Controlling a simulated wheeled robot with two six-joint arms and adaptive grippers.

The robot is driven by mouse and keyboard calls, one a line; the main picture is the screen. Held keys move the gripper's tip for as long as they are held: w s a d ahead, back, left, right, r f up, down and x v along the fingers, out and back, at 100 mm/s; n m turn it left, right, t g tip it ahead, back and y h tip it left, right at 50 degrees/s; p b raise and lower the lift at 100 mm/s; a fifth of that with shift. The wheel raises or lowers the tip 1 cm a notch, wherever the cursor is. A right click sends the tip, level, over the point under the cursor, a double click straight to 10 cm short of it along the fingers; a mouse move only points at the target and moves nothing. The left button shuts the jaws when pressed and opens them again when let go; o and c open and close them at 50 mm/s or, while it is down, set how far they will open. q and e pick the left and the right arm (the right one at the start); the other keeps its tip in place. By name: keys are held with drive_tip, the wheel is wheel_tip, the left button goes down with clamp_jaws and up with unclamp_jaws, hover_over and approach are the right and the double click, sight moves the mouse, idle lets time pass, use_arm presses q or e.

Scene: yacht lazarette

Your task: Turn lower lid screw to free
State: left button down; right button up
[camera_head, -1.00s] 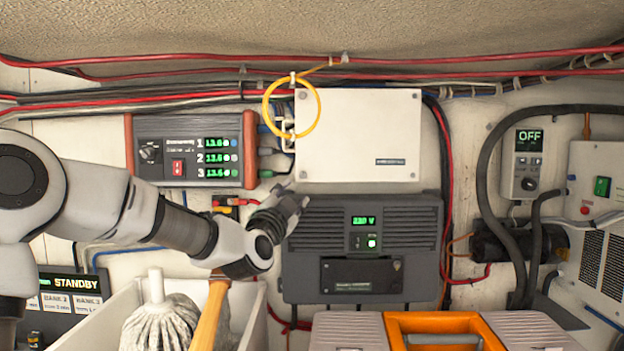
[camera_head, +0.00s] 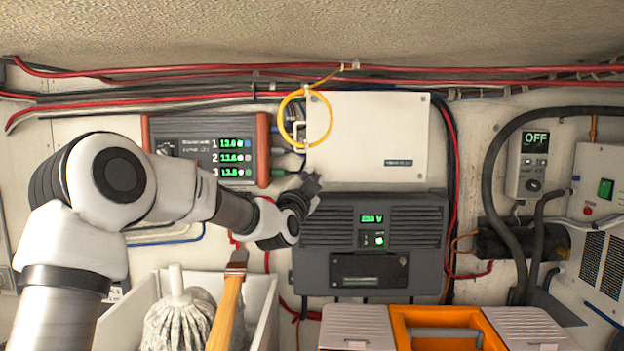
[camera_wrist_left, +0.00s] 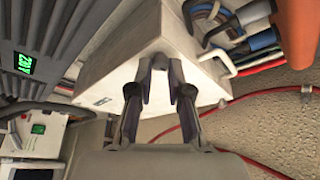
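The white box (camera_head: 370,135) is fixed to the wall, its lid facing me. Small dark lid screws show at its upper right corner (camera_head: 422,98) and lower right corner (camera_head: 421,177). The lower left corner is partly covered by my left gripper (camera_head: 311,184); I cannot make out a screw there. In the left wrist view the fingertips (camera_wrist_left: 161,62) are close to the white box (camera_wrist_left: 112,68), with a narrow gap between them. My right gripper is not in view.
The grey inverter (camera_head: 370,240) sits right below the box. A yellow cable loop (camera_head: 305,118) hangs at its upper left. A charger (camera_head: 205,150) is to the left. A mop (camera_head: 180,315), brush handle (camera_head: 228,310) and orange toolbox (camera_head: 400,330) stand below.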

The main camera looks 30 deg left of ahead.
use_arm(q)
drive_tip(key=shift+r, duration=0.1)
